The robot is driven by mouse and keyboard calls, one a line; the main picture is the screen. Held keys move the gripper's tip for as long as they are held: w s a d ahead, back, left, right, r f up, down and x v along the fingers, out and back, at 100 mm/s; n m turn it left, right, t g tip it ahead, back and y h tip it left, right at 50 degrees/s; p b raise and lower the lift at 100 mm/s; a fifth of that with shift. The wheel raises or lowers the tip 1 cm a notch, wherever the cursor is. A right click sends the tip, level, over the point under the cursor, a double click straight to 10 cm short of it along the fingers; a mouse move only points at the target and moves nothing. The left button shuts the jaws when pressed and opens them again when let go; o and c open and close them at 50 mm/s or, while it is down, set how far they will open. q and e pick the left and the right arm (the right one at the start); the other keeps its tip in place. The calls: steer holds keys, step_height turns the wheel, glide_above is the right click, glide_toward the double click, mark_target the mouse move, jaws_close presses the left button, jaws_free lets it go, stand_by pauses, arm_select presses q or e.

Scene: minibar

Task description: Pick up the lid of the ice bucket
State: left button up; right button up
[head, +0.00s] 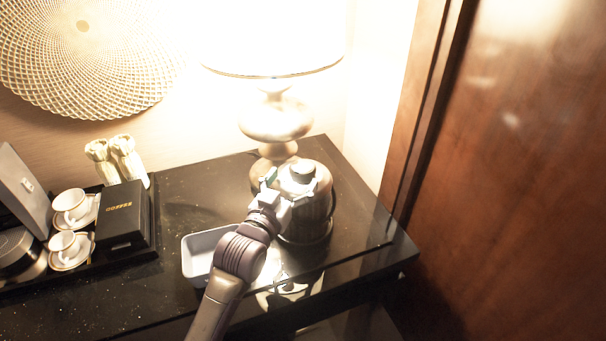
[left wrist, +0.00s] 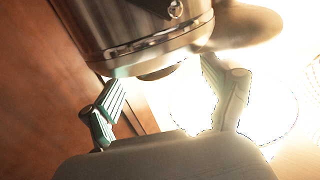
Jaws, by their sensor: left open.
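The ice bucket (head: 308,215) is a dark, ribbed round bucket standing upright on the black counter, near its right end. Its lid (head: 303,171) is on top, with a round raised knob. My left gripper (head: 290,183) reaches up from the front and is open at the lid, its fingers spread near the knob. In the left wrist view the bucket (left wrist: 125,25) appears upside down at the top, and the dark knob (left wrist: 159,72) lies between the open fingers (left wrist: 165,88). Whether a finger touches the lid I cannot tell. My right gripper is not in view.
A bright lamp (head: 275,118) stands just behind the bucket. A white tray (head: 197,258) lies left of it, partly behind my arm. A black box (head: 122,218) and cups (head: 70,203) sit farther left. A wooden panel (head: 500,170) rises on the right.

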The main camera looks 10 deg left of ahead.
mark_target(297, 175)
arm_select(q)
steer(key=shift+w+d+r+p, duration=0.25)
steer(key=shift+w+p, duration=0.15)
steer(key=shift+w, duration=0.15)
steer(key=shift+w+d+r+p, duration=0.2)
steer(key=shift+w+p, duration=0.2)
steer(key=shift+w, duration=0.15)
steer(key=shift+w+d+f, duration=0.1)
steer(key=shift+w, duration=0.45)
steer(key=shift+w+d+f, duration=0.1)
steer(key=shift+w, duration=0.4)
steer(key=shift+w+f, duration=0.1)
steer(key=shift+w, duration=0.15)
steer(key=shift+s, duration=0.15)
steer(key=c, duration=1.3)
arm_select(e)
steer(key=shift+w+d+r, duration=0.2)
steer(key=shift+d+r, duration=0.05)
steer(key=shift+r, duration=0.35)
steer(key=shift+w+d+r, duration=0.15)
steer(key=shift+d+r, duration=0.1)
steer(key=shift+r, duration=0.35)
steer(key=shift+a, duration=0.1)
